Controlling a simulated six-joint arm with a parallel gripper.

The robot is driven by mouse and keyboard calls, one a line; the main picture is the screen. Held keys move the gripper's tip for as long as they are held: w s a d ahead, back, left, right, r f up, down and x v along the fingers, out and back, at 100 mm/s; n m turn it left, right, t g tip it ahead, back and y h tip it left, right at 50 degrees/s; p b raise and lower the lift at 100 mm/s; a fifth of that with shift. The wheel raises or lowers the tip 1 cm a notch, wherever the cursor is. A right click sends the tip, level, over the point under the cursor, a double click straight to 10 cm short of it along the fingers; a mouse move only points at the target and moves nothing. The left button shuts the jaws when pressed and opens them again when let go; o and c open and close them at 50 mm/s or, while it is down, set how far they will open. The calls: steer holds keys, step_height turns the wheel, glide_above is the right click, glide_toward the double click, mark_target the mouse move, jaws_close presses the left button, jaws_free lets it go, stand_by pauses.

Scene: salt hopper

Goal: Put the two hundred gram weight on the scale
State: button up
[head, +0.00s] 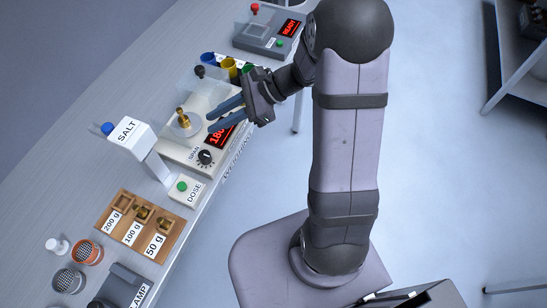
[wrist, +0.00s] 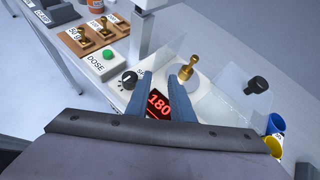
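A brass weight (head: 183,120) with a knob stands upright on the round pan of the scale (head: 175,150); it also shows in the wrist view (wrist: 187,70). The 200 g slot (head: 122,203) of the wooden weight holder looks empty. My gripper (head: 211,113) is open and empty, with its two blue fingers apart, over the display side of the scale. In the wrist view the fingertips (wrist: 165,73) point toward the weight, and the right one comes close to it in the picture. The red display (wrist: 159,103) shows 180; any further digits are hidden.
The wooden holder (head: 170,248) has brass weights in its 100 g and 50 g slots. The white SALT hopper (head: 131,133) and the DOSE button box (head: 187,190) stand beside the scale. Coloured cups (head: 229,66) and a clear shield (wrist: 245,88) are close to my gripper.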

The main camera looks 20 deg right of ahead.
steer(key=s+f+n+g+h, duration=0.25)
steer(key=s+n, duration=0.25)
steer(key=s, duration=0.3)
steer(key=s+d+f+n+h, duration=0.1)
steer(key=s+d+n+h, duration=0.8)
steer(key=n, duration=0.5)
steer(key=shift+d, duration=0.35)
steer(key=shift+c, duration=0.7)
